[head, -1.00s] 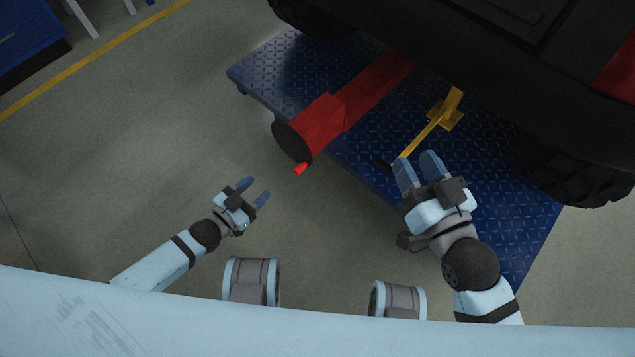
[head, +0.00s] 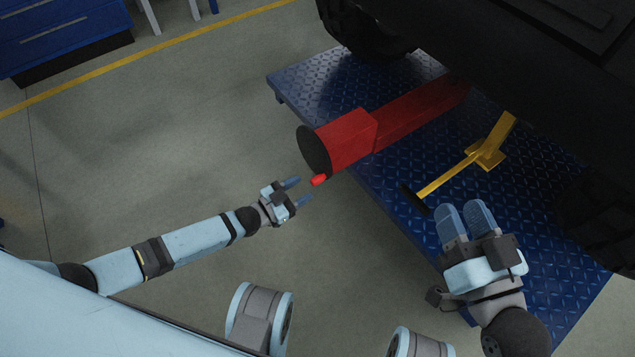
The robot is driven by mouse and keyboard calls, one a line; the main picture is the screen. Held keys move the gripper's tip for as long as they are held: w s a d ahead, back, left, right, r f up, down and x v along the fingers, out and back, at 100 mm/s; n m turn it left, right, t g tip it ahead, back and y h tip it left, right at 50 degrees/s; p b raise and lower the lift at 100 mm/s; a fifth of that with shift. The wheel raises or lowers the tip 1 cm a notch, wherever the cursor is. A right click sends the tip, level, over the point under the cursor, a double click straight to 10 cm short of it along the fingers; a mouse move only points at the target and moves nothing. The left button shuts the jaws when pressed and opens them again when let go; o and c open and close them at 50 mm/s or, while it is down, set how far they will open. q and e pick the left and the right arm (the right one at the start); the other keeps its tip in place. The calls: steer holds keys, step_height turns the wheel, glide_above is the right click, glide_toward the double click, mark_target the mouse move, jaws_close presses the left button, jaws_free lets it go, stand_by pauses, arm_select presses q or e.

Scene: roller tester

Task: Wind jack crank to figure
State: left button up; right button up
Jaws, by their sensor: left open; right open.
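The red jack (head: 346,140) lies on the blue tread-plate platform, its dark round end facing left. A small red knob (head: 319,180) sticks out at the lower edge of that end; the rest of the crank is not clearly visible. My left gripper (head: 304,191) is open and empty, its fingertips close to the knob, on either side of its line. I cannot tell whether they touch it. My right gripper (head: 462,210) is open and empty over the platform, close to the black grip of a yellow lever (head: 450,178).
The blue platform (head: 385,190) carries the vehicle, whose dark tyre (head: 362,35) and underside overhang the back. A blue cabinet (head: 70,35) stands at the upper left. The floor (head: 180,130) left of the platform is clear.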

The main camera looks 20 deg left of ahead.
mark_target(312, 183)
arm_select(q)
steer(key=b+x, duration=0.1)
steer(key=x, duration=0.5)
arm_select(e)
step_height(312, 183, down, 3)
steer(key=shift+a+r+g, duration=0.1)
steer(key=shift+g, duration=0.5)
arm_select(q)
jaws_close()
